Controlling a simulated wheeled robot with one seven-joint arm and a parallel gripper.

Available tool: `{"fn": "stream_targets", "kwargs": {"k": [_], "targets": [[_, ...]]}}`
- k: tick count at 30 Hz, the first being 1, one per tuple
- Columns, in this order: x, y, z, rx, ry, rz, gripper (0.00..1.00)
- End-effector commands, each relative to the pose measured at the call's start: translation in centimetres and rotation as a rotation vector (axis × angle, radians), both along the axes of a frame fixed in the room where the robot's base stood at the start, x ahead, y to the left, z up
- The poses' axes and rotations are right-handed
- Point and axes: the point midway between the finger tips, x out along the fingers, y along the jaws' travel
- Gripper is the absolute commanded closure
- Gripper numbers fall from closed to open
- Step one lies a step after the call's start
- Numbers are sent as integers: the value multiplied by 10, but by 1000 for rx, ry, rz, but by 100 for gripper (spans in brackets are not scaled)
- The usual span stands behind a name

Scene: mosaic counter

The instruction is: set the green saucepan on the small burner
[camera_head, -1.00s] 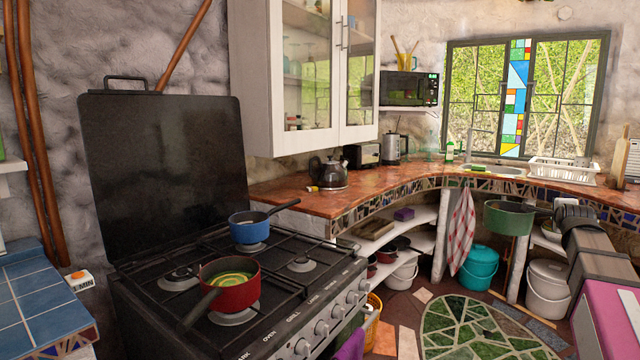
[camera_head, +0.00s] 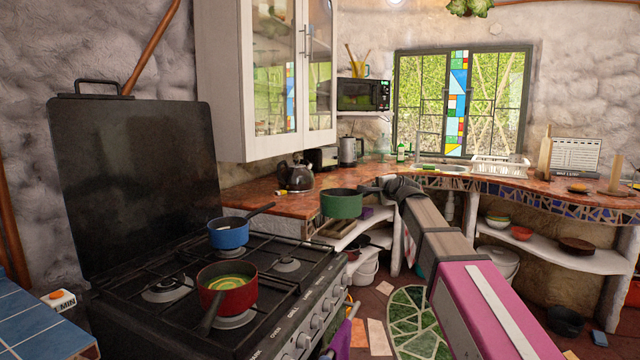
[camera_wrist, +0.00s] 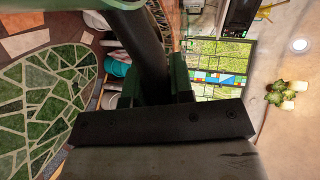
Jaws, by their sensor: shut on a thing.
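The green saucepan (camera_head: 342,204) hangs in the air right of the stove, in front of the counter, and looks upright. My gripper (camera_head: 384,189) is shut on its dark handle. In the wrist view the handle (camera_wrist: 145,45) runs between the fingers, with part of the green saucepan (camera_wrist: 60,4) at the top left. The stove has two bare burners: one at the left (camera_head: 168,289), and a smaller-looking one at the right (camera_head: 287,265), nearer the saucepan. The saucepan is apart from both.
A blue pan (camera_head: 228,233) and a red pot (camera_head: 227,292) with yellow-green contents stand on other burners, their handles sticking out. The raised black stove lid (camera_head: 135,175) stands behind. A kettle (camera_head: 296,177) stands on the counter (camera_head: 268,200).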

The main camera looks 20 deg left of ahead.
Motion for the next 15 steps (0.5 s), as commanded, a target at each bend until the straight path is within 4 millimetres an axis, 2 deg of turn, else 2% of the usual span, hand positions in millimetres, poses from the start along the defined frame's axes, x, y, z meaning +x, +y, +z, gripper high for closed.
{"fn": "stream_targets", "kwargs": {"k": [1,6,12,15], "targets": [[-5,25,5,7,-3,40,100],[-31,97,16,14,-16,169,100],[-60,159,26,23,-32,285,100],[-70,177,30,26,-38,321,100]]}}
